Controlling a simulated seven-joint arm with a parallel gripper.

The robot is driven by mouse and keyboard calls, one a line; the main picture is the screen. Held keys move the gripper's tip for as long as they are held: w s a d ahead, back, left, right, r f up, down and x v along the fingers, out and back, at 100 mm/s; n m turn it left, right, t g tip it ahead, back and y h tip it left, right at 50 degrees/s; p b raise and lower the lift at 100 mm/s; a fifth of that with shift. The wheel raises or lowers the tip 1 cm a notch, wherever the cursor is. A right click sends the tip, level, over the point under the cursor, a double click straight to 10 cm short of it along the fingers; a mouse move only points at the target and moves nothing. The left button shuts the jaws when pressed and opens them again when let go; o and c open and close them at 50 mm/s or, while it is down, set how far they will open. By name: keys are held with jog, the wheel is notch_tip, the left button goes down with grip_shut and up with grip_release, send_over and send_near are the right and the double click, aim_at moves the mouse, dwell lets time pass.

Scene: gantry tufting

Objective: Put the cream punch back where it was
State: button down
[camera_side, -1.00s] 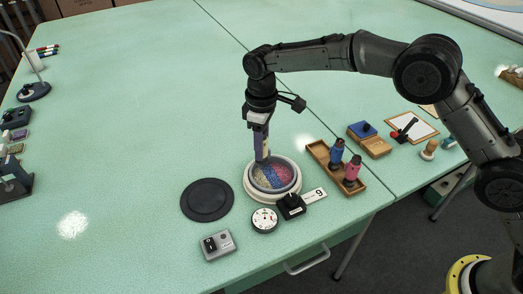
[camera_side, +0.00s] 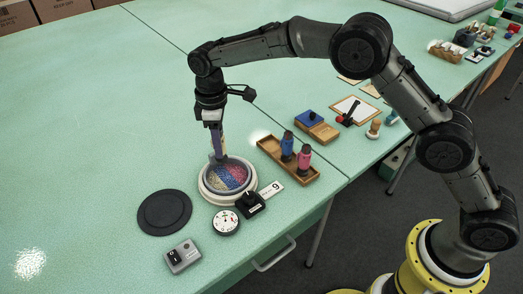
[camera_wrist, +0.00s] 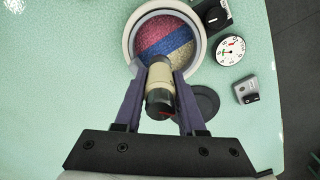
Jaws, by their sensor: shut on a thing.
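My gripper (camera_side: 216,152) is shut on the cream punch (camera_wrist: 159,84), a cream cylinder with a dark end, seen between the two fingers in the wrist view. In the side view the fingers mostly hide the punch. It is above the round tufting frame (camera_side: 205,193), a pale ring whose inside has pink, blue and cream bands; I cannot tell whether it touches the surface. The tray's far left end is bare.
A black disc (camera_side: 164,212), a grey switch box (camera_side: 183,256), a white dial (camera_side: 226,222) and a black knob block (camera_side: 250,204) lie around the ring. A number card (camera_side: 270,190) reads 9. A blue-topped wooden box (camera_side: 316,124) stands behind the tray. The green table is clear at left.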

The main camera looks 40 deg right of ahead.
jog(key=w+d+r+m, duration=0.2)
jog(key=d, duration=1.6)
jog(key=f, duration=0.6)
jog(key=d+f, duration=0.1)
jog(key=f, duration=0.2)
jog(key=shift+w+f, duration=0.1)
jog(key=shift+f, duration=0.2)
jog(key=shift+f, duration=0.15)
jog(key=c, duration=0.5)
grip_release()
